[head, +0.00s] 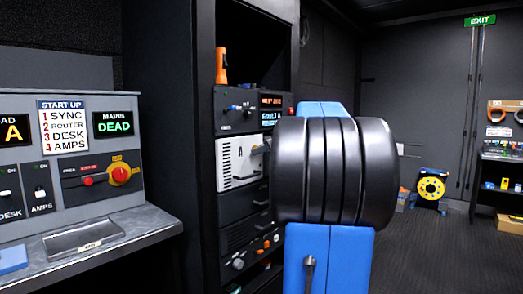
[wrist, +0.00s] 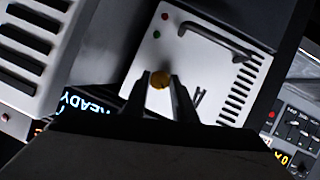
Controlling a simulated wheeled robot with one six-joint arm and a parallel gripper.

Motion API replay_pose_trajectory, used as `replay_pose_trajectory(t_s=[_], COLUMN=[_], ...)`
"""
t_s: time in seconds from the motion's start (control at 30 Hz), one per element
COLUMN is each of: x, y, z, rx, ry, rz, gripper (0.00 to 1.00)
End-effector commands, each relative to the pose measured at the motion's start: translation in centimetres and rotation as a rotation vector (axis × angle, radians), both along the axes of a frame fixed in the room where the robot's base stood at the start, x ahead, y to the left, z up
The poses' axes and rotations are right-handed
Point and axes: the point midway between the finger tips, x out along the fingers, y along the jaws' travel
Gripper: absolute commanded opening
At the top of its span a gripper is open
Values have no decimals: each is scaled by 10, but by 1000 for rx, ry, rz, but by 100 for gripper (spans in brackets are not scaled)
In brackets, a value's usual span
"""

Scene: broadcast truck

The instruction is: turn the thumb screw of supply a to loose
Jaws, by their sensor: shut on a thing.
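Supply A (head: 230,172) is a white-faced unit marked "A" in the black rack in the head view. In the wrist view its white panel (wrist: 205,65) shows a dark handle, a red and a green light and slots. The thumb screw (wrist: 160,79) is a small round brass knob near the panel's lower left edge in that view. My gripper (wrist: 161,82) is shut on it, with one dark finger on each side. In the head view my arm hides the screw and most of my gripper.
Further dark units are below. A control desk (head: 120,235) is on the left. Open floor (head: 440,245) lies to the right, with a yellow reel (head: 431,188) by the wall.

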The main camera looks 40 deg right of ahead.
Motion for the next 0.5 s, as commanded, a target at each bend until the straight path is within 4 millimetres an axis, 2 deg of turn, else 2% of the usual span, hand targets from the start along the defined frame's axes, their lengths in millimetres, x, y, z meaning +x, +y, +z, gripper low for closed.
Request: replay_pose_trajectory(t_s=[0.27,0.5], x=[0,0], y=[2,4], z=[-1,-3], rx=[-167,-384], ry=[-13,-30], rz=[0,-2], gripper=[2,2])
